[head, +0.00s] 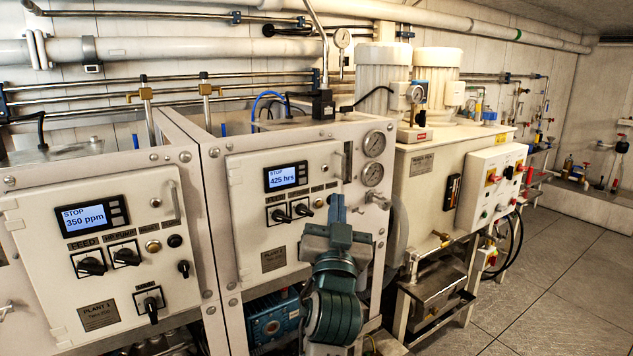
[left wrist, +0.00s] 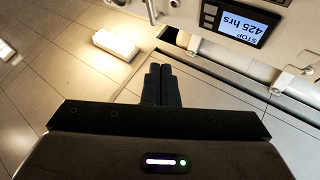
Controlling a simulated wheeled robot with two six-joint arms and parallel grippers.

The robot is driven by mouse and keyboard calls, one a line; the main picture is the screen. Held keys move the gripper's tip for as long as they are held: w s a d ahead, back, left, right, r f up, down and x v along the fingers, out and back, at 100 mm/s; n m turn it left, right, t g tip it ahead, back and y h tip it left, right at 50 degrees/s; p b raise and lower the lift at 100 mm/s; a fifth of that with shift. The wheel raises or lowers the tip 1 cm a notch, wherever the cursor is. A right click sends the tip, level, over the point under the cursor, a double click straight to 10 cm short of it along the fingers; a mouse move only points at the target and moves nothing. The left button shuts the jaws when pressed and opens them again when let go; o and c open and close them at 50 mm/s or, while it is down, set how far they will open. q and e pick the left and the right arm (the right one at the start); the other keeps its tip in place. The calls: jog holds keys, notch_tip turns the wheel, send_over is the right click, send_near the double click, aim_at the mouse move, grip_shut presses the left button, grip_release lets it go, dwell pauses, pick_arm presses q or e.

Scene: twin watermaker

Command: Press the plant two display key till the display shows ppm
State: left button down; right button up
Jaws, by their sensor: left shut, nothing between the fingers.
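The plant two display (head: 282,177) is on the right-hand cabinet door and reads "STOP 425 hrs". Its small dark keys (head: 302,174) sit at its right edge. In the left wrist view the display (left wrist: 241,24) appears upside down at the upper right, with the keys (left wrist: 210,14) on its left side. My left gripper (head: 337,206) is shut and empty, in front of the plant two panel, below and right of the display in the head view. Its closed fingertips (left wrist: 161,72) appear apart from the keys in the left wrist view. My right gripper is not in view.
The plant one display (head: 86,218) reads "STOP 350 ppm" on the left cabinet. Black selector switches (head: 281,215) and a door handle (head: 347,161) stick out near the plant two display. Two gauges (head: 373,160) are to its right. Open floor (head: 560,265) lies at the right.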

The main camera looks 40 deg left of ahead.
aim_at(303, 181)
pick_arm(q)
jog(key=shift+a, duration=0.2)
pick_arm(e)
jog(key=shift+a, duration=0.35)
pick_arm(q)
jog(key=shift+w+a+b, duration=0.35)
jog(key=shift+w+a, duration=0.2)
jog(key=shift+a, duration=0.8)
jog(key=shift+w+a+b, duration=0.4)
jog(key=shift+w+a, duration=0.15)
jog(key=shift+a, duration=0.75)
jog(key=shift+w+a+b, duration=0.35)
jog(key=shift+w+a, duration=0.2)
jog(key=shift+a, duration=0.8)
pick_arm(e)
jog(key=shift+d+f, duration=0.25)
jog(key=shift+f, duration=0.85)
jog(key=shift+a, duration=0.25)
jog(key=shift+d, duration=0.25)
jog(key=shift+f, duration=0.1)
pick_arm(q)
jog(key=shift+w+a, duration=0.2)
jog(key=shift+a, duration=0.2)
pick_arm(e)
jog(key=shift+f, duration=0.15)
